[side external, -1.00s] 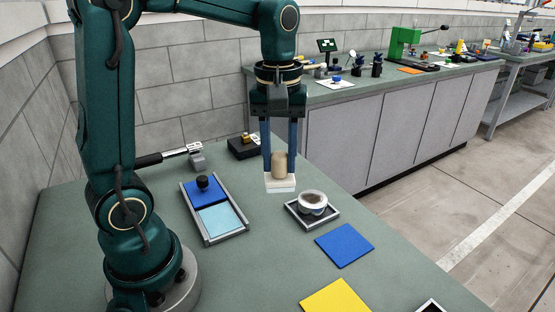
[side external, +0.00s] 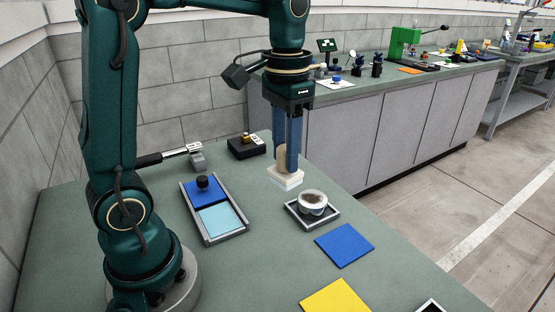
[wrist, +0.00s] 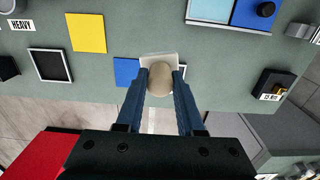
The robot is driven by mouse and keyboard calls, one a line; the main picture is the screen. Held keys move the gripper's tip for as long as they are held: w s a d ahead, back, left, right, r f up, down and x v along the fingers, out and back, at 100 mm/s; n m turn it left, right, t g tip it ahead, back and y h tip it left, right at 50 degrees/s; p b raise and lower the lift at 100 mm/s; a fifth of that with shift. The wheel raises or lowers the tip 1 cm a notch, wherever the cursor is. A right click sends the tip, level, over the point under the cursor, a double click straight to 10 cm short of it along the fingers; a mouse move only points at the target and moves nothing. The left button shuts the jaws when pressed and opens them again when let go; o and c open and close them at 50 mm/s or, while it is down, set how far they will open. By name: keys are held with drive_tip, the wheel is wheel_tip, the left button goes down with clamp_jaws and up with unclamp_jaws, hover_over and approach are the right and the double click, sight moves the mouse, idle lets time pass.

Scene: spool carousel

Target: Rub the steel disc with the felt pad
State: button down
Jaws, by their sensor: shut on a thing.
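My gripper (side external: 287,165) is shut on the tan knob of the white felt pad (side external: 287,179). In the wrist view the knob (wrist: 160,79) sits between the fingers, with the pale pad (wrist: 158,58) beyond it. The pad hangs in the air, just behind and left of a round metal piece (side external: 312,203) in a small square dark tray (side external: 328,222). This piece looks like the steel disc; its top is brownish. The pad appears apart from it. The disc cannot be made out in the wrist view, where pad and gripper cover that area.
A grey-framed tray (side external: 211,240) with blue and light-blue parts and a black knob lies left. A blue square (side external: 344,245) and a yellow square (side external: 336,299) lie in front. A black box (side external: 246,147) and a black-handled tool (side external: 170,156) are behind.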

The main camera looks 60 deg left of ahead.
drive_tip(key=shift+r, duration=0.1)
drive_tip(key=shift+w+r, duration=0.15)
drive_tip(key=shift+r, duration=0.1)
drive_tip(key=w+a+f, duration=0.2)
drive_tip(key=w+a, duration=0.1)
drive_tip(key=w, duration=0.8)
drive_tip(key=shift+s+f, duration=0.15)
drive_tip(key=shift+f, duration=4.15)
drive_tip(key=shift+s+f, duration=0.15)
drive_tip(key=shift+s, duration=1.75)
drive_tip(key=shift+w, duration=2.05)
wheel_tip(320, 180, up, 8)
drive_tip(key=shift+s, duration=0.1)
